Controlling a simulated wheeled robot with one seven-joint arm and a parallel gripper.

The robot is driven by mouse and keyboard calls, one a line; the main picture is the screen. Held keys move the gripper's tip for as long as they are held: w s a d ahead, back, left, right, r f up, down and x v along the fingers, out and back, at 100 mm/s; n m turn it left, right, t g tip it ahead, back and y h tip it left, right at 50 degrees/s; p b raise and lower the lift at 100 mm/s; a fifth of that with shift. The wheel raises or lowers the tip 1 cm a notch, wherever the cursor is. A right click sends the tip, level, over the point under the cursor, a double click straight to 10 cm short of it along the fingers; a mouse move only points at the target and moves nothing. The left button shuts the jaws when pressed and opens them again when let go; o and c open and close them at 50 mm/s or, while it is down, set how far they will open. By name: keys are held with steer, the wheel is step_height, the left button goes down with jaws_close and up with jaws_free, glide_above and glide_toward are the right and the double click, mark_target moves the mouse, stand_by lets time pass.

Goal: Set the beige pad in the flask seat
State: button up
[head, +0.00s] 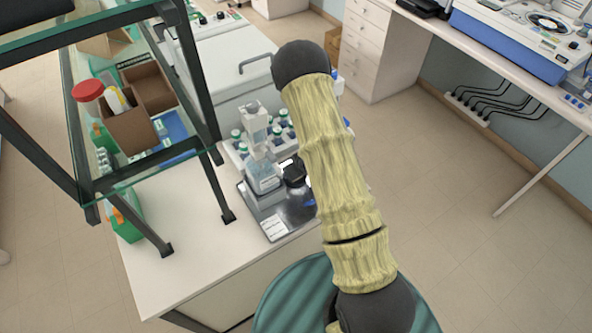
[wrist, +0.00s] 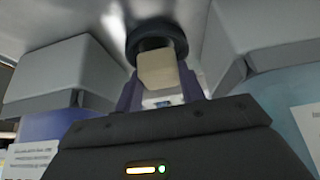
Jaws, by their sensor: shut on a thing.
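In the wrist view, my gripper (wrist: 160,84) is shut on the beige pad (wrist: 157,69), a small pale block between the two purplish fingers. The pad's far end lies in front of a dark round ring (wrist: 156,38) on a shiny metal surface. I cannot tell whether the pad touches the ring or sits inside it, nor whether the ring is the flask seat. In the head view, my arm covers much of the middle, and the pad cannot be made out.
Grey blocks flank the gripper closely on the left (wrist: 62,75) and right (wrist: 262,45) in the wrist view. In the head view, a bench device with a metal plate (head: 272,221) stands near several green-capped bottles (head: 238,146). A glass shelf (head: 108,187) stands at left.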

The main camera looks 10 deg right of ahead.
steer(key=shift+w+f, duration=0.1)
steer(key=shift+f, duration=0.15)
steer(key=o, duration=1)
steer(key=shift+a, duration=0.1)
steer(key=shift+r, duration=0.1)
steer(key=b+v, duration=0.2)
steer(key=v, duration=1.5)
steer(key=shift+r, duration=0.15)
